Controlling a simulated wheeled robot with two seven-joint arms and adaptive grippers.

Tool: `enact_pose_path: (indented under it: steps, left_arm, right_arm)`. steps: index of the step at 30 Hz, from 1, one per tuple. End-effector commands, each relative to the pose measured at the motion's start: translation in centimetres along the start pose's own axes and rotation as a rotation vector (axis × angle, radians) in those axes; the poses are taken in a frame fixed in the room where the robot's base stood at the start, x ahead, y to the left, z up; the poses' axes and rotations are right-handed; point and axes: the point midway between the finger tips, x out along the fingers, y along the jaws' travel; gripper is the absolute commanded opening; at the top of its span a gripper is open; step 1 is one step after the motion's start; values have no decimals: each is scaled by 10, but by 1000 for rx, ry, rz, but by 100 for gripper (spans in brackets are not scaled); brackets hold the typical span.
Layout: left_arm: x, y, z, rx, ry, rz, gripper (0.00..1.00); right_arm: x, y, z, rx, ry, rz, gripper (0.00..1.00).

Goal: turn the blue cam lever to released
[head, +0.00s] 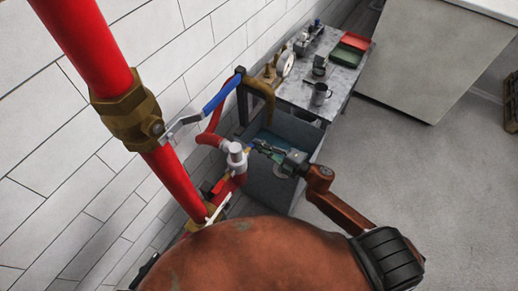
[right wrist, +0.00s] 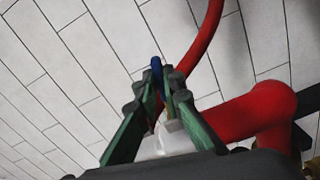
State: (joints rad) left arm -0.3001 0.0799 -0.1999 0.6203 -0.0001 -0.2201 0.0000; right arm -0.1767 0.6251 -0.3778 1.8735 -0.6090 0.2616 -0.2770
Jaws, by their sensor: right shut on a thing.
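The blue cam lever (head: 251,148) is a small blue piece beside the pale grey coupling (head: 236,157) on the red hose, in the head view. My right gripper (head: 258,147) reaches it from the right, its fingers shut on it. In the right wrist view the lever (right wrist: 156,65) shows as a blue tip between the green-sided fingers (right wrist: 160,85). The coupling (right wrist: 165,143) lies partly hidden behind the fingers. The fingers cover most of the lever, so its exact angle cannot be told. My left gripper is not in view.
A thick red pipe (head: 90,42) with a brass valve (head: 127,112) and long blue handle (head: 222,93) stands at the left by the tiled wall. A grey tank (head: 270,183) is behind the gripper. A metal bench (head: 300,93) holds trays and a mug.

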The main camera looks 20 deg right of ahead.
Motion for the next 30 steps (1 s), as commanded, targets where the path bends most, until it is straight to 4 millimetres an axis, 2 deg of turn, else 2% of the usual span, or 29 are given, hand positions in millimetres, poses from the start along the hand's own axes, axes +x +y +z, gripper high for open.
enact_pose_path:
  steps: [12, 29, 30]
  left_arm:
    - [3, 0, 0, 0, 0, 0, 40]
    - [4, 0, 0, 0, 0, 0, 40]
    - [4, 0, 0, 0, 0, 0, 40]
  right_arm:
    - [0, 13, -1, -190, -1, 0, 0]
    - [0, 15, -1, -217, -1, 1, 0]
    - [0, 15, -1, -217, -1, 1, 11]
